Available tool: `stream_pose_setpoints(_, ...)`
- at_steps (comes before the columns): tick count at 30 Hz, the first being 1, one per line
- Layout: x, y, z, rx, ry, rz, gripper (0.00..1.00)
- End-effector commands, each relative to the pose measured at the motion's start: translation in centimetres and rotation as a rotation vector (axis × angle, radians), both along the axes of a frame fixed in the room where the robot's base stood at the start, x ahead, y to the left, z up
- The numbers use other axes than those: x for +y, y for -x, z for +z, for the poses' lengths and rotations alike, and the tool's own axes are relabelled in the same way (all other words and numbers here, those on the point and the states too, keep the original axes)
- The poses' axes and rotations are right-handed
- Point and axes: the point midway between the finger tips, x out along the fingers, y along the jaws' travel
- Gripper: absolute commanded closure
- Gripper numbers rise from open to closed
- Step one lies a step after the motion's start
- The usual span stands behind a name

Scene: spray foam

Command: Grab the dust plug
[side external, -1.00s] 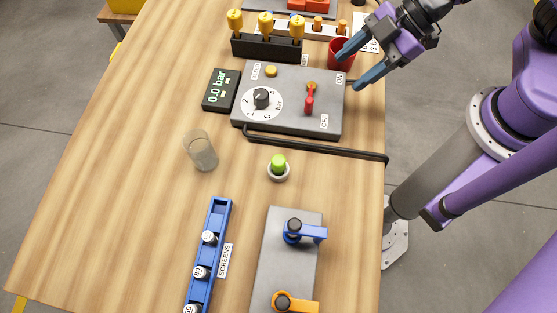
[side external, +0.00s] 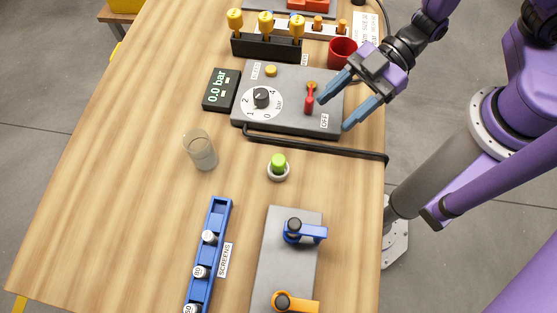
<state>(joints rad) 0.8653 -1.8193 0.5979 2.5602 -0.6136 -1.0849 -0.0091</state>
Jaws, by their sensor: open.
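A small green knob-like piece (side external: 278,160) sits upright in a pale round holder (side external: 278,173) mid-table; it looks like the dust plug. My gripper (side external: 333,114) is open, with blue fingers spread apart and nothing between them. It is above the right end of the grey control panel (side external: 285,80), near the red lever (side external: 309,98). In the picture it is up and to the right of the green piece, well apart from it.
A black hose (side external: 320,149) runs between the panel and the green piece. A clear glass (side external: 201,153) stands to the left. A blue screens rack (side external: 221,213) and a grey valve plate (side external: 272,240) lie in front. A red cup (side external: 341,52) stands behind my gripper.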

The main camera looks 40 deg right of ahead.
Motion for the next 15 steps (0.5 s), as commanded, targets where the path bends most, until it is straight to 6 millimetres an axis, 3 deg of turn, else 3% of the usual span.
stream_pose_setpoints(15, 4.1, 0.0, -2.2, 0.0, 0.001, 0.002, 0.41)
